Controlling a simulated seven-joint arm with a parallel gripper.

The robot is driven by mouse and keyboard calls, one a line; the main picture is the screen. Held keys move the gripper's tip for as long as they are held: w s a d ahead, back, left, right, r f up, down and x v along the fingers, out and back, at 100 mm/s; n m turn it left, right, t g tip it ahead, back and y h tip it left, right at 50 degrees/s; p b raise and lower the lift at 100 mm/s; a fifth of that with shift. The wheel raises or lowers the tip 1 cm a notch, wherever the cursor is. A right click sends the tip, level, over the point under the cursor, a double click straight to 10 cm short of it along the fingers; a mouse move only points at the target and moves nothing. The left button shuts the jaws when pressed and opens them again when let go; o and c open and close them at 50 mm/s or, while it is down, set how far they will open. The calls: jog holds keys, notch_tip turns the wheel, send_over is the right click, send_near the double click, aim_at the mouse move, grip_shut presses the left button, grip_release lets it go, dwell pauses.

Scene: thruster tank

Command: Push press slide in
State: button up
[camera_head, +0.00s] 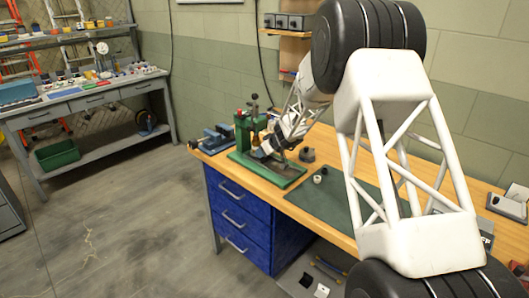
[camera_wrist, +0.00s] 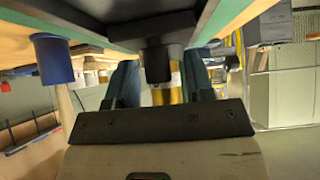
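The green press (camera_head: 243,130) stands on the wooden workbench, with a green base (camera_head: 283,174) and a dark flat part on it. I cannot clearly tell the slide from the rest of the press. My gripper (camera_head: 262,148) is low at the front of the press, small and partly merged with it in the head view. In the wrist view its two dark fingers (camera_wrist: 160,88) are apart. A dark cylindrical part (camera_wrist: 157,64) hangs between them, with visible gaps on both sides. A yellow shape shows behind it.
A blue vise-like tool (camera_head: 216,137) is left of the press. A dark green mat (camera_head: 335,203) with small round parts lies to the right. Blue drawers (camera_head: 240,215) are below the bench. A blue cylinder (camera_wrist: 52,60) shows left of the fingers in the wrist view.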

jog(key=shift+d, duration=0.1)
jog(key=v, duration=0.7)
jog(key=shift+s+r, duration=0.2)
jog(key=shift+r, duration=0.1)
dwell(0.3)
jog(key=shift+d, duration=0.1)
jog(key=s+d+r+m+g+h, duration=0.1)
jog(key=s+r, duration=0.4)
jog(key=s, duration=0.5)
jog(key=s+d+r+m+g, duration=0.1)
jog(key=s+r, duration=0.5)
jog(key=s, duration=0.5)
jog(key=s+d+r+m+g+h, duration=0.15)
jog(key=s+r, duration=0.35)
jog(key=s, duration=0.5)
jog(key=s+d+m+h, duration=0.2)
jog(key=s+d, duration=0.1)
jog(key=s, duration=1.2)
jog(key=s+d+m+h, duration=0.2)
jog(key=s+d+m, duration=0.1)
jog(key=s, duration=1.3)
jog(key=shift+s+d+f+m, duration=0.35)
jog(key=shift+d, duration=0.5)
